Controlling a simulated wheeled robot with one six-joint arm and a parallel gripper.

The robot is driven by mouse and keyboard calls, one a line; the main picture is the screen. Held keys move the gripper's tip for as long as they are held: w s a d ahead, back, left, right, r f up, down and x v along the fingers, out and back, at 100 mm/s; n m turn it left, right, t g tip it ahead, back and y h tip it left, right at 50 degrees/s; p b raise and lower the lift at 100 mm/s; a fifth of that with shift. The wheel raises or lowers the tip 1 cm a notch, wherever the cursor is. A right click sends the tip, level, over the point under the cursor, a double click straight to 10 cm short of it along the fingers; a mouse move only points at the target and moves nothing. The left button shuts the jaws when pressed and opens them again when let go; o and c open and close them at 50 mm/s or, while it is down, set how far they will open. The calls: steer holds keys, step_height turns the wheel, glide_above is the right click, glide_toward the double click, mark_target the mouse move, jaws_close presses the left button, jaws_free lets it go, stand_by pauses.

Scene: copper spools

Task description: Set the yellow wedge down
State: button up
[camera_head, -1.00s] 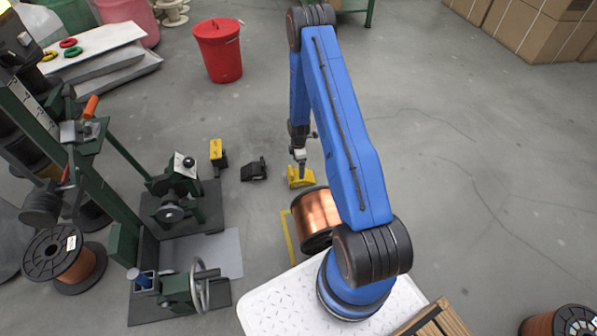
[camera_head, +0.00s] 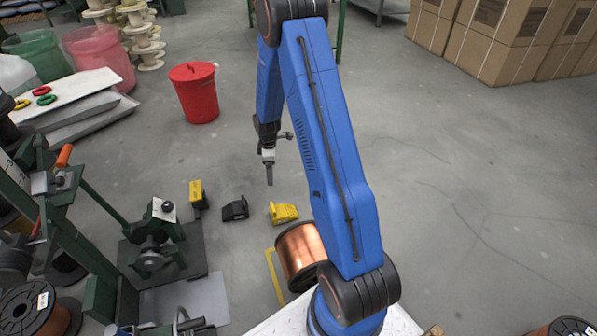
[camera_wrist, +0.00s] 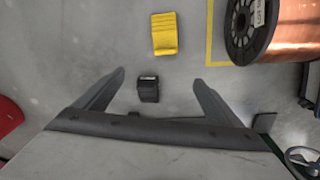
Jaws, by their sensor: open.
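The yellow wedge (camera_head: 283,212) lies on the grey floor beside the copper spool (camera_head: 301,254), apart from my gripper. In the wrist view the yellow wedge (camera_wrist: 164,34) lies beyond the fingertips, with the copper spool (camera_wrist: 272,27) to its right. My gripper (camera_head: 269,180) is raised above the floor, up and left of the wedge in the head view. In the wrist view my gripper (camera_wrist: 160,82) has its two fingers wide apart with nothing held between them.
A black wedge (camera_head: 235,208) lies left of the yellow one; it also shows in the wrist view (camera_wrist: 148,89). A yellow and black block (camera_head: 197,197) stands further left. A green machine (camera_head: 150,250) is at the left, and a red bin (camera_head: 195,92) stands behind. Floor to the right is clear.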

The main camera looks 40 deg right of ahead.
steer(key=s+a+r+m+t, duration=0.1)
steer(key=s+a+r+m, duration=0.3)
steer(key=r, duration=0.6)
steer(key=s+a+r, duration=0.2)
steer(key=s+r, duration=0.4)
steer(key=r, duration=0.4)
steer(key=s+a+r+m+t, duration=0.1)
steer(key=s+a+r+m, duration=0.15)
steer(key=s+r, duration=0.55)
steer(key=s+a+r+m, duration=0.1)
steer(key=s+r, duration=0.2)
steer(key=s, duration=0.4)
steer(key=s+a+r+m+t, duration=0.1)
steer(key=s+r, duration=0.3)
steer(key=s, duration=0.4)
steer(key=s+a+r+m, duration=0.3)
steer(key=s+r, duration=0.1)
steer(key=s, duration=0.3)
steer(key=shift+s+t, duration=0.35)
steer(key=shift+t, duration=0.05)
